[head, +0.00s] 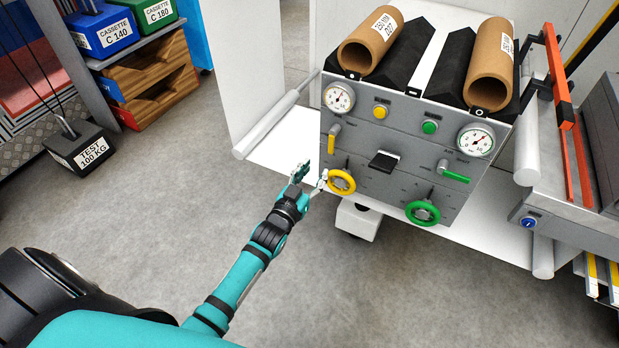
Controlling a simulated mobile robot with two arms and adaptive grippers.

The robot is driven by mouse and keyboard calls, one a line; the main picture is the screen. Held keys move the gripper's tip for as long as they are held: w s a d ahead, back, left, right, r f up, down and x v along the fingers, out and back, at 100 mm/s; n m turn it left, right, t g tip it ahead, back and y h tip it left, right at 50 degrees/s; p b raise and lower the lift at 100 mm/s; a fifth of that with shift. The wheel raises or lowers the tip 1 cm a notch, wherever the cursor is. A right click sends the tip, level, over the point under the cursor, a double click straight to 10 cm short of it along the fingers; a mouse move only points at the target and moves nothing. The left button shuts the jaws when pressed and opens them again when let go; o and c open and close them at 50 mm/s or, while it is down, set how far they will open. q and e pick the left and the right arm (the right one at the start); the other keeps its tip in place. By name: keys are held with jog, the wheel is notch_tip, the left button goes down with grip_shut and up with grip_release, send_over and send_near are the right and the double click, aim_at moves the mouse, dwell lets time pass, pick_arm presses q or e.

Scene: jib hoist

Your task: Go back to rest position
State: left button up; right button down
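My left arm reaches from the lower left toward the grey control panel (385,135) of a white cart. My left gripper (313,176) is open, with its two fingers spread apart, just left of the yellow handwheel (341,181). One fingertip is close to the wheel's rim; I cannot tell whether it touches. Nothing is seen between the fingers. A green handwheel (422,212) sits further right on the panel. My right gripper is not in view.
Two cardboard tubes (371,40) lie in black cradles on the cart. A black 100 kg test weight (79,149) stands at the left by shelves with blue (102,31) and green cassettes (152,14). A grey bench with an orange-framed tool (562,85) is right. Floor between is clear.

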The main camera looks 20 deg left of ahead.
pick_arm(q)
jog(key=shift+s, duration=1.05)
jog(key=shift+f, duration=0.1)
